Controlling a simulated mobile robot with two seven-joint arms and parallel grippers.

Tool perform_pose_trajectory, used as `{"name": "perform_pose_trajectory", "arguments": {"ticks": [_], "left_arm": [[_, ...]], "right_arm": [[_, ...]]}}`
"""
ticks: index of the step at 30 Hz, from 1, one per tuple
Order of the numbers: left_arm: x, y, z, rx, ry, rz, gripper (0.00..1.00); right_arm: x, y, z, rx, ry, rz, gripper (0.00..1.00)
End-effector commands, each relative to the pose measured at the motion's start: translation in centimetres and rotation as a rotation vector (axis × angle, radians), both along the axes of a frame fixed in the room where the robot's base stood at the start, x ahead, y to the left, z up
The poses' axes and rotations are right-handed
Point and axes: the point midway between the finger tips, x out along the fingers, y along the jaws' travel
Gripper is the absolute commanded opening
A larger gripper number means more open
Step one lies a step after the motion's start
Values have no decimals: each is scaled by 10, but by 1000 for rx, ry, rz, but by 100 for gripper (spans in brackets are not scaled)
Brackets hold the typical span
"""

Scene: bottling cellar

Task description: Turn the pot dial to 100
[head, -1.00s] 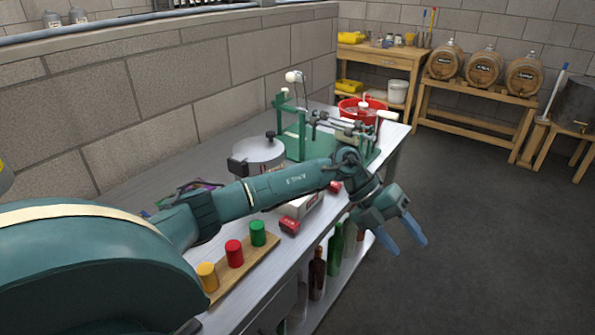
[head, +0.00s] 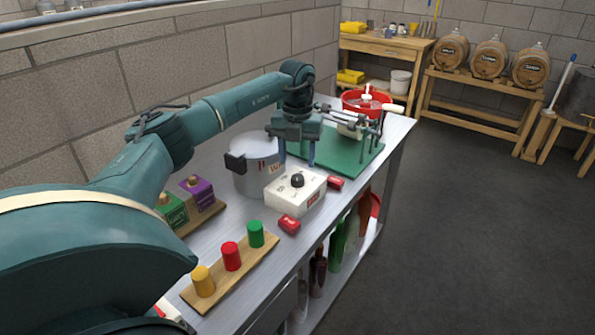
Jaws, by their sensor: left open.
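The grey metal pot (head: 254,180) with a dark handle stands on the steel bench. In front of it to the right sits a white control box (head: 283,198) with a round black dial (head: 297,180) and a small red-marked label; the dial's setting is too small to read. My left gripper (head: 297,162) is open and points down, its two blue-grey fingers apart, close above or just behind the dial. I cannot tell whether they touch it. Nothing is between the fingers. My right gripper is not in view.
Red blocks (head: 289,224) lie beside the box. A wooden board (head: 236,278) with yellow, red and green cylinders stands nearer. Green and purple boxes (head: 198,193) are at left. A green-based machine (head: 350,158) and red tub (head: 366,102) stand behind. Bottles fill the lower shelf.

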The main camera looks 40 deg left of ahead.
Motion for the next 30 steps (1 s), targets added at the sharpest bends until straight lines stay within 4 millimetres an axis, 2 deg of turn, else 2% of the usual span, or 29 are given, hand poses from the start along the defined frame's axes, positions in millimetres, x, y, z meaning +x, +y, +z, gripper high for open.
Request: {"name": "perform_pose_trajectory", "arguments": {"ticks": [3, 9, 20, 30], "left_arm": [[0, 0, -22, 0, 2, 0, 53], [0, -1, -46, -1, 0, 0, 53], [0, -1, -53, -1, -2, -1, 53], [0, -1, -53, -1, -2, -1, 28]], "right_arm": [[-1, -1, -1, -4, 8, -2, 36], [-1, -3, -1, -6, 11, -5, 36], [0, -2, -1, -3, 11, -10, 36], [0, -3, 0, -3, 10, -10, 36]]}}
